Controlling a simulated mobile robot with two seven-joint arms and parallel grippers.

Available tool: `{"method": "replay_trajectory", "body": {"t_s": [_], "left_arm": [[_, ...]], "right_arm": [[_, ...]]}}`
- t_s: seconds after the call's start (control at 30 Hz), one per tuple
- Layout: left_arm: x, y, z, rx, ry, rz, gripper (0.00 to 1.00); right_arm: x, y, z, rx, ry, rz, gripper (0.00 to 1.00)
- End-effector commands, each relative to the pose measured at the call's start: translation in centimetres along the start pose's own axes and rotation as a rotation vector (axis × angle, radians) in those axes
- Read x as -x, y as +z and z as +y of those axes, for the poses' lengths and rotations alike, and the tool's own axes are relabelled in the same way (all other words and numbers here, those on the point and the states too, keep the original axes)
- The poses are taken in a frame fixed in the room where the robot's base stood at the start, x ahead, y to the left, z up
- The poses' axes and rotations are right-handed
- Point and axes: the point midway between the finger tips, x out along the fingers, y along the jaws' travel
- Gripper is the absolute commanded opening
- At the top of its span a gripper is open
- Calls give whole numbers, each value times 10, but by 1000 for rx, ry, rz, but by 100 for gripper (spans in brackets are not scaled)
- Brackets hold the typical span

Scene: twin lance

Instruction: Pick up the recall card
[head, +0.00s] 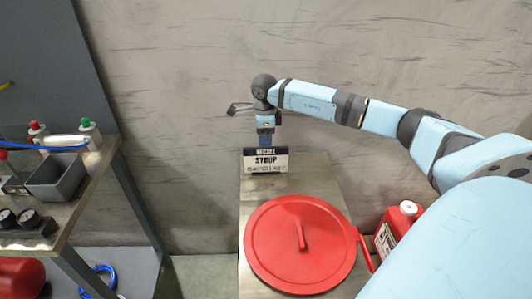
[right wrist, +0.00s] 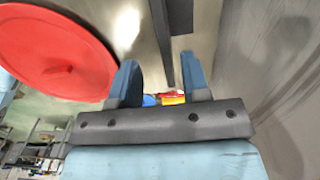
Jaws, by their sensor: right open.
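The recall card appears to be the upright white sign (head: 266,161) with black lettering, including "SYRUP", at the back of the narrow metal table in the head view. My right gripper (head: 265,139) points down directly above and behind its top edge; its fingertips are hard to make out there. In the right wrist view my right gripper (right wrist: 163,82) is open, with two blue fingers apart. A dark, narrow upright shape (right wrist: 174,35) shows between and beyond them; I cannot tell whether it is the card edge-on. My left gripper is not in view.
A large round red lid (head: 285,262) with a handle covers the table's (head: 318,187) front. A red canister (head: 396,228) stands to its right. At left is a shelf (head: 85,190) with a grey bin (head: 57,178) and bottles. A concrete wall (head: 180,100) rises behind.

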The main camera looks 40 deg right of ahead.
Motion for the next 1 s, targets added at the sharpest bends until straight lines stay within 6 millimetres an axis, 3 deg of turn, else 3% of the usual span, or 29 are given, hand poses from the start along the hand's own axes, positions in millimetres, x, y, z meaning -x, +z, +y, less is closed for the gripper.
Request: {"method": "replay_trajectory", "body": {"t_s": [0.27,0.53,0.8,1.0], "left_arm": [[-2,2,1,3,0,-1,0],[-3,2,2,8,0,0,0],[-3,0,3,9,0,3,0],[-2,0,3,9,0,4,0]], "right_arm": [[-18,1,0,0,1,-1,43],[-57,1,-4,-1,2,-1,43],[-62,1,-4,0,0,-2,43],[-62,1,-4,0,0,-2,0]]}}
